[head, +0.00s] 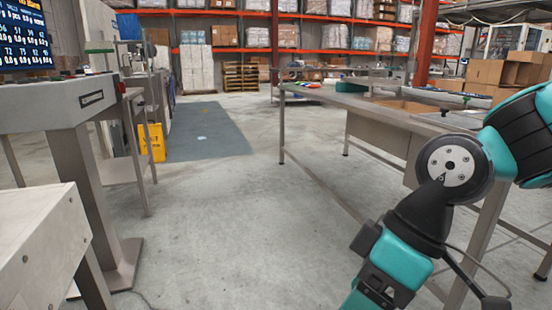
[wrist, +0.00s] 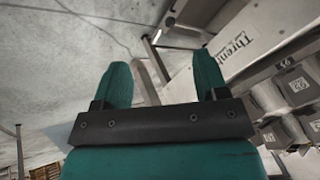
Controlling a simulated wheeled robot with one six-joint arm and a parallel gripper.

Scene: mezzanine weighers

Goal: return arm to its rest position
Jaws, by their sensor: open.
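My arm, teal and black, shows at the right of the head view, bent at a round grey joint in front of the steel table. The gripper end is not clearly visible there. In the wrist view my gripper (wrist: 163,85) shows two teal fingers standing well apart on a black bracket. It is open, with nothing between the fingers but the grey floor and a table leg behind.
A steel table (head: 340,104) stands at the right, close behind my arm. A weighing bench (head: 60,107) and a pale box-like surface (head: 40,235) stand at the left. A yellow bin (head: 152,142) is beyond. The concrete floor (head: 225,215) between is clear. Orange racking (head: 270,48) stands behind.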

